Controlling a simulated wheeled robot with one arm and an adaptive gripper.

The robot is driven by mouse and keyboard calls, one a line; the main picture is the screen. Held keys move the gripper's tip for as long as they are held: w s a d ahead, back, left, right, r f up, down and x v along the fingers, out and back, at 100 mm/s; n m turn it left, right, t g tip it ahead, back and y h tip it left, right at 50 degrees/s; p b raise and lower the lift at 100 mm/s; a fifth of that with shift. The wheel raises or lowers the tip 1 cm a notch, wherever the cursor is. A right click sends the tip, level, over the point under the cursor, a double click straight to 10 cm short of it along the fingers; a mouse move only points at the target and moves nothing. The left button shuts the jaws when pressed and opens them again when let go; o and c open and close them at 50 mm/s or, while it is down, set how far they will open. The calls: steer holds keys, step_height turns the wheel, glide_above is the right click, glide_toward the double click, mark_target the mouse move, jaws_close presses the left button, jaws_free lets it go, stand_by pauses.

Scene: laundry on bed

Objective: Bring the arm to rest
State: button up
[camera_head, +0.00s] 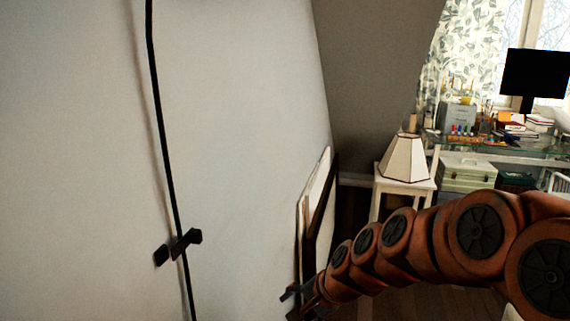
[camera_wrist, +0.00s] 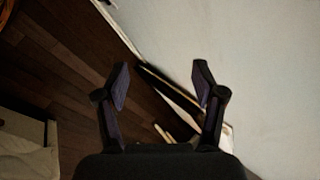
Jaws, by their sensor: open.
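My arm, orange-brown with dark round joints, reaches from the lower right of the head view toward the lower middle. My gripper (camera_head: 291,303) is at its end, low beside the white panelled wall or door, with its tip partly cut by the lower edge. In the wrist view the two dark fingers of my gripper (camera_wrist: 160,85) stand wide apart with nothing between them. I cannot tell if a finger touches the white surface.
The white panelled surface (camera_head: 80,150) with a dark latch (camera_head: 186,243) fills the left. Framed boards (camera_head: 318,210) lean close behind my gripper. A lamp (camera_head: 405,158) stands on a white stool (camera_head: 404,187). A glass desk (camera_head: 490,143) with a monitor (camera_head: 535,73) is at the right. Dark floor (camera_wrist: 55,75) shows.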

steer(key=s+d+r+n+g+h+p, duration=0.2)
steer(key=s+d+r+n+p, duration=0.1)
steer(key=s, duration=0.6)
steer(key=s+d+r+n+g+h+p, duration=0.1)
steer(key=s+d+r+p, duration=0.3)
steer(key=s, duration=0.6)
steer(key=s+d+r+n+g+h+p, duration=0.2)
steer(key=s+d+r+n+p, duration=0.2)
steer(key=s+d+r, duration=0.2)
steer(key=s+d, duration=0.2)
steer(key=s, duration=0.2)
steer(key=shift+s+r+n+g+h, duration=0.25)
steer(key=shift+r+n+g+h, duration=0.05)
steer(key=shift+g, duration=0.1)
steer(key=shift+c, duration=0.4)
